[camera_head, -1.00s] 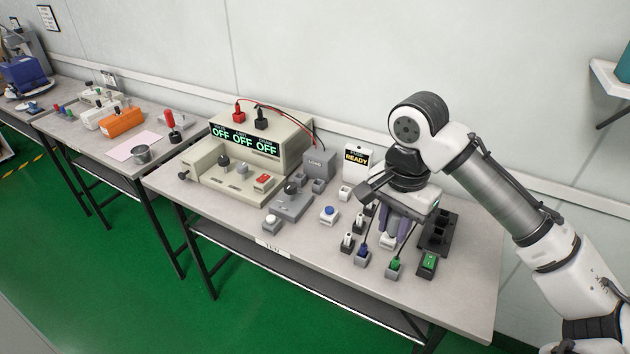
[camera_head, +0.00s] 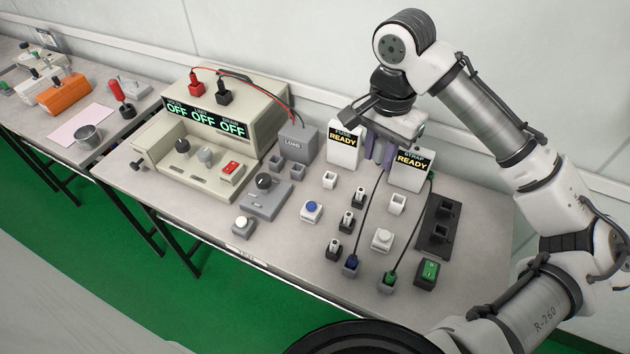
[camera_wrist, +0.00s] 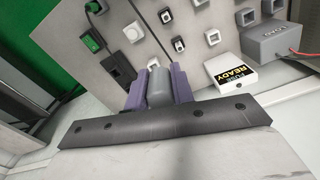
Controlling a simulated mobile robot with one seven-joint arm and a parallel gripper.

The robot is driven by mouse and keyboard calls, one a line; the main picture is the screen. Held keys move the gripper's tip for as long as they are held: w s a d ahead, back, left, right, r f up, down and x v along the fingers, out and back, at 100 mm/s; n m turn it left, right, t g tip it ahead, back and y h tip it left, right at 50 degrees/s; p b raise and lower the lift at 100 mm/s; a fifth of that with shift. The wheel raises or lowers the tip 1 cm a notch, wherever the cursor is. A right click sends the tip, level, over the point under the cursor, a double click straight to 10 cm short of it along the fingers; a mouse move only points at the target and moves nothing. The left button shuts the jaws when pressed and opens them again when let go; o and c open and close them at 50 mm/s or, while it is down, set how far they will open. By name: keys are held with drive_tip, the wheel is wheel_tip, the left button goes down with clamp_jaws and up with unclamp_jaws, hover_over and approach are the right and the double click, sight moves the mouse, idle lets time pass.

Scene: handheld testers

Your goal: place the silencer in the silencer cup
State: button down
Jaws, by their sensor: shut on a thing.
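My gripper (camera_head: 377,152), with purple fingers, is raised over the back of the table, between the FUSE and STRAP signs in the head view. In the wrist view my gripper (camera_wrist: 160,82) is shut on a grey, round-ended piece, likely the silencer (camera_wrist: 159,90). The fingers cover its sides. No cup is labelled as the silencer cup. Small open square holders stand below the gripper: a white one (camera_head: 397,203), another white one (camera_head: 330,180) and grey ones (camera_head: 297,172). I cannot tell which is the silencer cup.
The beige tester (camera_head: 205,140) and grey LOAD box (camera_head: 298,143) stand left. The FUSE sign (camera_head: 342,150) and STRAP sign (camera_head: 412,170) stand close to the gripper. A black double holder (camera_head: 438,228) is at right. Thin cables run to blue (camera_head: 351,265) and green (camera_head: 387,280) plugs.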

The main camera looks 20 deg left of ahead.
sight(364, 224)
wheel_tip(364, 224, down, 20)
drive_tip(key=shift+s+b, duration=0.1)
drive_tip(key=shift+b, duration=0.55)
drive_tip(key=shift+f, duration=0.2)
drive_tip(key=c, duration=1.2)
unclamp_jaws()
drive_tip(key=shift+r, duration=0.1)
